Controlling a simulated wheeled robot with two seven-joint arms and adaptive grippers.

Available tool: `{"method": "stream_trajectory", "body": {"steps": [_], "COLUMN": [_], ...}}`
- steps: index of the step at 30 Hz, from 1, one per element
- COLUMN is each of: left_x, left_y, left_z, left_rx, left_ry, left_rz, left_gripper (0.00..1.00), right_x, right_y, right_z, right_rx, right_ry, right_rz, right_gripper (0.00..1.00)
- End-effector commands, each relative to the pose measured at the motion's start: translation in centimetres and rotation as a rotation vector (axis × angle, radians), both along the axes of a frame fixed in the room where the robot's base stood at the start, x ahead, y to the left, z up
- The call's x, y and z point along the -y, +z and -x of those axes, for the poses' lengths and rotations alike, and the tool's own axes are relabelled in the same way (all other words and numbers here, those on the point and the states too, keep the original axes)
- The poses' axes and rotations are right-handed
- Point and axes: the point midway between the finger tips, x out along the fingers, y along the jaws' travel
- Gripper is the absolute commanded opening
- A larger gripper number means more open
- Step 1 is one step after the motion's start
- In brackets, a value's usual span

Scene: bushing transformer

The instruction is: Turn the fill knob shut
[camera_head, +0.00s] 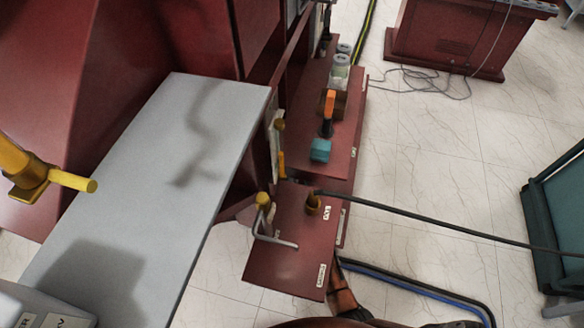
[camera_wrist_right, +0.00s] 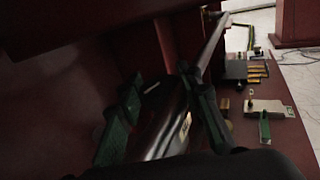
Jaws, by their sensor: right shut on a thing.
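In the right wrist view, the two dark green fingers of my right gripper (camera_wrist_right: 166,117) stand either side of a dark, shiny, rounded piece (camera_wrist_right: 168,132). The gripper is shut on it; whether it is the fill knob I cannot tell. In the head view, a yellow-topped fitting with a bent grey lever (camera_head: 263,203) stands on a dark red ledge (camera_head: 280,272). A yellow valve with a side bar (camera_head: 60,178) is at the far left. The small labels are too small to read. I cannot make out either gripper in the head view.
A long grey tabletop (camera_head: 150,160) runs beside the dark red cabinet. A black cable (camera_head: 430,220) crosses to the right. A green frame (camera_head: 548,220) stands at right.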

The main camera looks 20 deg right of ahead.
Motion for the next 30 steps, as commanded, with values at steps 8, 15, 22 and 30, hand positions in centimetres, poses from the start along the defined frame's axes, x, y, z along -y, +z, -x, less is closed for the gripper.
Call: {"method": "stream_trajectory", "body": {"steps": [8,15,22,30], "left_x": [0.08,0.11,0.16,0.11], "left_y": [0.21,0.16,0.17,0.15], "left_z": [0.91,0.79,0.36,0.15], "left_rx": [-0.011,-0.01,-0.004,-0.002], "left_ry": [0.003,0.002,0.0,-0.002], "left_rz": [0.001,0.001,0.002,0.001], "left_gripper": [0.4,0.4,0.4,0.4], "right_x": [0.02,0.02,0.04,0.06], "right_y": [-0.03,0.0,0.02,0.03], "right_z": [-0.01,-0.02,-0.01,0.0], "right_rx": [0.0,0.0,0.0,0.001], "right_ry": [-0.01,-0.01,-0.009,-0.01], "right_rz": [0.0,0.0,0.0,0.0], "right_gripper": [0.08,0.08,0.48,0.51]}}
